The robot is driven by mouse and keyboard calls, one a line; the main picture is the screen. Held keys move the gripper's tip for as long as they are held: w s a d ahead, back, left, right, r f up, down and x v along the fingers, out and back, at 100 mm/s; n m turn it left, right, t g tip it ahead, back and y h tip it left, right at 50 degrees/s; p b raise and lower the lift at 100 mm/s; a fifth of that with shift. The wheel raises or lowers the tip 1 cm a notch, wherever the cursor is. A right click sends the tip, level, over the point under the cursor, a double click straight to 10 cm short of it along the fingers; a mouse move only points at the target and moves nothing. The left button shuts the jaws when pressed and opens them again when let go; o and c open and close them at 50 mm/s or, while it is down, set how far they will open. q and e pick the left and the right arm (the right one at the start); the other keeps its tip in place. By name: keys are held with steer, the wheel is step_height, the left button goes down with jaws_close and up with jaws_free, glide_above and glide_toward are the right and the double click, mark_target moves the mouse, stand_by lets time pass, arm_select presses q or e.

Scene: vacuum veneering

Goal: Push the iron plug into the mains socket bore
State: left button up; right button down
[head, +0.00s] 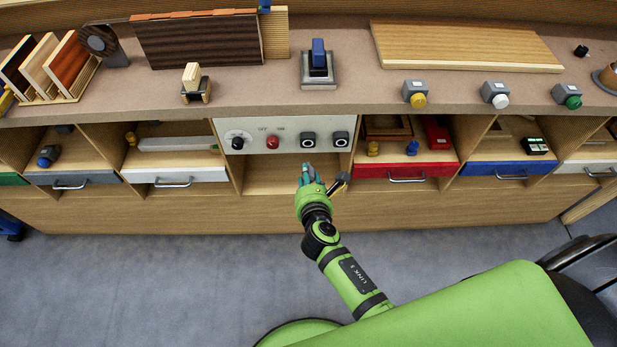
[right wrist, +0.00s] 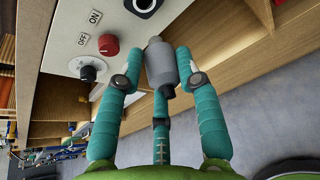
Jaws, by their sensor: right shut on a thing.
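The iron plug (right wrist: 161,66) is a grey stepped cylinder. My right gripper (head: 309,174) is shut on it, with teal fingers around its body in the right wrist view (right wrist: 162,80). The head view shows the gripper just below the pale control panel (head: 291,150). The panel has two black-ringed socket bores, a left one (head: 308,139) and a right one (head: 341,139). One bore also shows, cut off, at the top of the right wrist view (right wrist: 144,5). The plug appears outside the bore; its exact gap to the panel is unclear. My left gripper is out of view.
A black dial (head: 238,140) and a red button (head: 272,142) sit left of the bores. Open space lies under the panel. A red drawer (head: 405,172) is to the right and a white drawer (head: 175,176) to the left. The bench top (head: 350,95) overhangs above.

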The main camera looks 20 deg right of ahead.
mark_target(309, 166)
steer(key=shift+w+d+r, duration=0.1)
steer(key=shift+w+d, duration=0.15)
steer(key=shift+w, duration=0.55)
steer(key=shift+w+d, duration=0.2)
steer(key=shift+w, duration=0.6)
steer(key=shift+w+d, duration=0.3)
steer(key=shift+w, duration=0.65)
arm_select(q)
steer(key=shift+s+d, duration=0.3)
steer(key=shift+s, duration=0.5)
arm_select(e)
steer(key=shift+w, duration=0.1)
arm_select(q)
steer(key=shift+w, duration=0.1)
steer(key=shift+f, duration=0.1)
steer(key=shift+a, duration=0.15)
arm_select(e)
steer(key=shift+w, duration=0.2)
steer(key=shift+w+d, duration=0.15)
steer(key=shift+w, duration=0.15)
